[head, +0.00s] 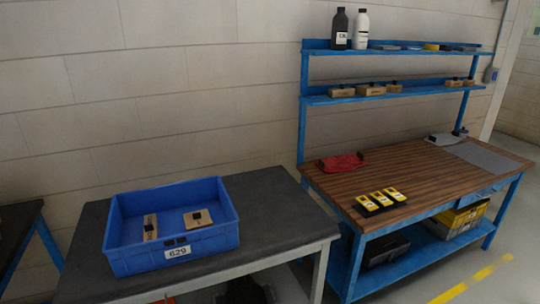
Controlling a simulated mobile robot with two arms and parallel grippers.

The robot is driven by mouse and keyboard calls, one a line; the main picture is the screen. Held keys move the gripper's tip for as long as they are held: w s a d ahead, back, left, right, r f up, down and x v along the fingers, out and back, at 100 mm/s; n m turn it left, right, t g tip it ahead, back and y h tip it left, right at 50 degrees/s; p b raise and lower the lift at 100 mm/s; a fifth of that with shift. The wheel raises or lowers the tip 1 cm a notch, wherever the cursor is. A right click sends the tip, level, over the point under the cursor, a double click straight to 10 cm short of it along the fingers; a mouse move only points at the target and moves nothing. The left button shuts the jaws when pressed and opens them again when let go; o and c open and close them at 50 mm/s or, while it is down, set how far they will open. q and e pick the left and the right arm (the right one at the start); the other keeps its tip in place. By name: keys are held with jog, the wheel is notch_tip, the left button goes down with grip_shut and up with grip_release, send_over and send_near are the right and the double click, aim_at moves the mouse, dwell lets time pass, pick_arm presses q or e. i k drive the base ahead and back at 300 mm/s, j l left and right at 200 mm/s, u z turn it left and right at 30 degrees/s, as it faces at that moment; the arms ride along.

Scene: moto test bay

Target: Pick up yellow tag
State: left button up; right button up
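Several yellow tags (380,198) lie side by side on a dark holder near the front left edge of the wooden workbench top (440,185). They look like small yellow blocks with dark marks. Neither of my grippers shows in the head view, so I cannot see whether they are open or hold anything.
A blue bin (172,226) labelled 629, with small wooden pieces inside, stands on a dark table (270,215) at left. A red cloth (340,162) lies behind the tags. Shelves (400,95) with bottles rise behind the workbench. Floor (500,265) is clear at right.

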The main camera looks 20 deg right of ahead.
aim_at(384, 201)
jog(key=z, duration=1.55)
jog(key=i, duration=0.2)
